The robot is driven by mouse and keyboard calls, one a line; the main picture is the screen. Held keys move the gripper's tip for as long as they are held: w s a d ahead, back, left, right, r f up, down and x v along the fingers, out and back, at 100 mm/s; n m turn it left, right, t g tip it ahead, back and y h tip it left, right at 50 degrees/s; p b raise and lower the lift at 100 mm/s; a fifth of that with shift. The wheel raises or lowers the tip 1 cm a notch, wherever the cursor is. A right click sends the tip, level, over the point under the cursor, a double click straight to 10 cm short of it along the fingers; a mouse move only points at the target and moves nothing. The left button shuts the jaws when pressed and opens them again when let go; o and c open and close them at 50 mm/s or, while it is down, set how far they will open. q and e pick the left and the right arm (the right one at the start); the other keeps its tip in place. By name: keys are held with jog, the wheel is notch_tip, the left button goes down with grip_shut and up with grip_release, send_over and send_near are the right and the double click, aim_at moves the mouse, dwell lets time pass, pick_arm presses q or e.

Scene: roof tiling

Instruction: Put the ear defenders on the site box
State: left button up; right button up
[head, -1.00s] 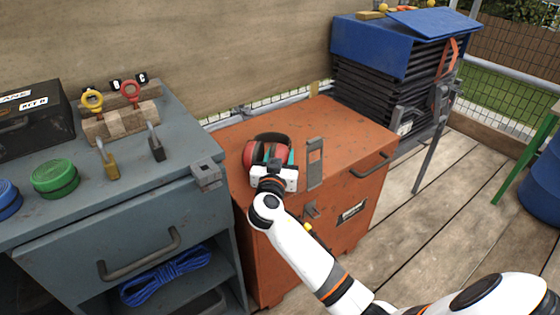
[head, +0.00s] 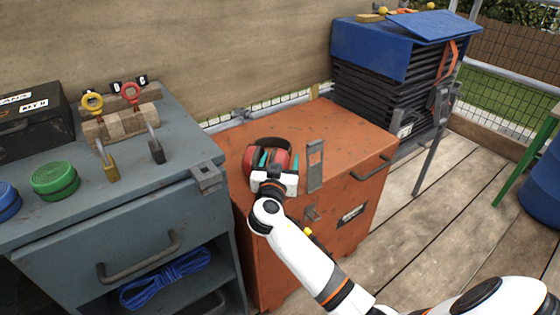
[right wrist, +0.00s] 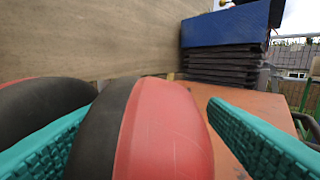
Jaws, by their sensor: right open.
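The red and black ear defenders (head: 281,158) rest on the top of the orange site box (head: 345,135), near its left side, with the dark headband toward the back. My right gripper (head: 279,162) is at their front side, low over the box top. Its teal fingers are open, one on each side of a red cup. In the right wrist view this red cup (right wrist: 165,130) stands between the spread fingers, with a gap visible at the right finger. The other cup shows at the left, partly behind the left finger. My left gripper is not in view.
A grey cabinet (head: 120,210) stands to the left with padlocks, a green puck (head: 55,180) and a black box on top. A metal hasp (head: 315,165) lies right of the ear defenders. A blue-topped black stack (head: 385,75) stands behind the site box. The box top's right is clear.

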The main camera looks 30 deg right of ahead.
jog(key=v, duration=1.2)
jog(key=shift+d, duration=0.1)
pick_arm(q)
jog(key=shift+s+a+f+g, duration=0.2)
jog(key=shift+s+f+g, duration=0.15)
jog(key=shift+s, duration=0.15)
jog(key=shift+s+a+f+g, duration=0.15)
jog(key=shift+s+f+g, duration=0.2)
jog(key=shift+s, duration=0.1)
